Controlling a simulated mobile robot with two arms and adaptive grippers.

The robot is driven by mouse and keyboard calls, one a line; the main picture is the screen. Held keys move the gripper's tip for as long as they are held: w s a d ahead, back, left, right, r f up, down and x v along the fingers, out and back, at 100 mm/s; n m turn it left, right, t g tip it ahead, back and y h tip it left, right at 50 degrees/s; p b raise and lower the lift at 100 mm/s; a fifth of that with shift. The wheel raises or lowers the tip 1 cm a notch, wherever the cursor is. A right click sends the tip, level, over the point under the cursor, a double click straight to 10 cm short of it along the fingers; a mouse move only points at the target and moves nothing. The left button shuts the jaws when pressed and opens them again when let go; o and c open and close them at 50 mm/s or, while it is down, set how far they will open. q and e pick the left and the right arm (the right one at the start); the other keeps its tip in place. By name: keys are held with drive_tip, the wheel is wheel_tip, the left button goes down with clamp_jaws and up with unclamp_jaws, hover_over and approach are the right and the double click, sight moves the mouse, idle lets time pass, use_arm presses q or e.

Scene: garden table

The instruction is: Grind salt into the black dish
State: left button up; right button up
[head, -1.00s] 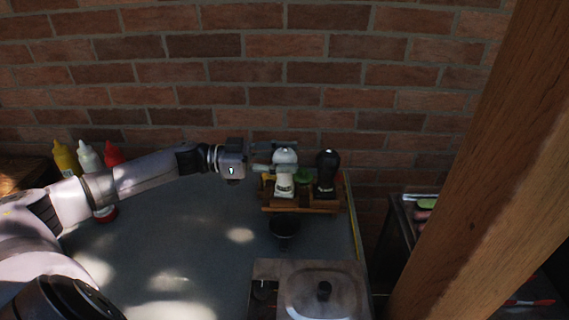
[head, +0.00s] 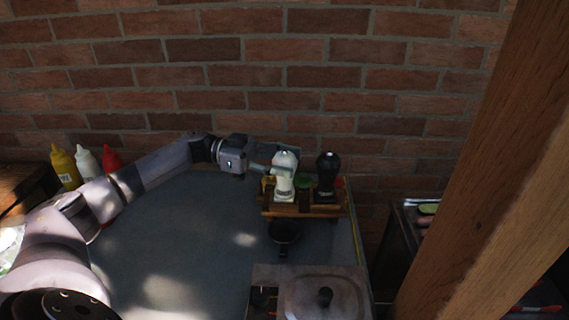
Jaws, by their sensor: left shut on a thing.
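A white grinder (head: 283,183) stands upright at the left of a wooden rack (head: 303,211) near the back right of the table. My left gripper (head: 283,164) reaches in from the left and is shut on the white grinder's upper part. A black grinder (head: 327,176) stands to its right in the same rack. The black dish (head: 285,232) sits on the table just in front of the rack. Its inside is dark, and I cannot make out its contents. My right gripper is not in view.
A metal lidded unit (head: 322,295) stands at the front right. Yellow (head: 65,168), white (head: 88,165) and red (head: 113,160) bottles stand at the left. A wooden post (head: 480,200) rises at the right. The middle of the table (head: 200,240) is clear.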

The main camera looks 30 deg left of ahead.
use_arm(q)
drive_tip(key=shift+f+m+g, duration=0.1)
drive_tip(key=shift+m+g, duration=0.2)
drive_tip(key=shift+g, duration=0.2)
drive_tip(key=shift+m+g+h+b, duration=0.3)
drive_tip(key=shift+m+g+b, duration=0.25)
drive_tip(key=shift+m+g, duration=0.7)
drive_tip(key=shift+g, duration=0.45)
drive_tip(key=shift+m+g+b, duration=1.15)
drive_tip(key=shift+m+g, duration=0.1)
drive_tip(key=shift+g, duration=0.95)
drive_tip(key=o, duration=1.2)
